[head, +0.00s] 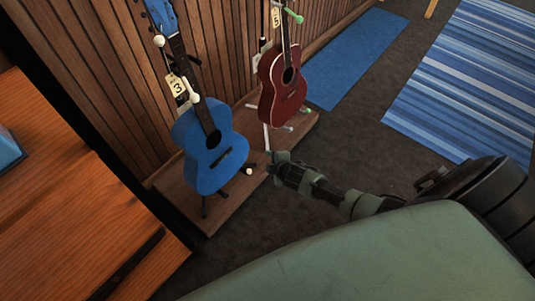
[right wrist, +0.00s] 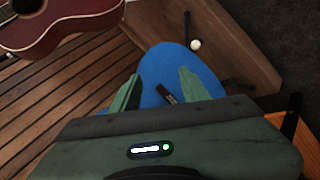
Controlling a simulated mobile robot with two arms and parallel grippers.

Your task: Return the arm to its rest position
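My right arm reaches in from the right in the head view. Its gripper (head: 277,163) is near the front edge of the low wooden platform, to the right of the blue ukulele (head: 209,150). In the right wrist view the two green fingers of the right gripper (right wrist: 158,90) stand apart with nothing held between them. The blue ukulele's body (right wrist: 172,62) shows beyond the fingers; I cannot tell the exact distance. My left gripper is in neither view.
A red ukulele (head: 282,88) stands on the platform (head: 222,211) behind the blue one, against the slatted wall (head: 105,60). A wooden counter (head: 60,205) fills the left. A striped rug (head: 475,80) and a blue mat (head: 352,55) lie on the open dark floor (head: 375,145).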

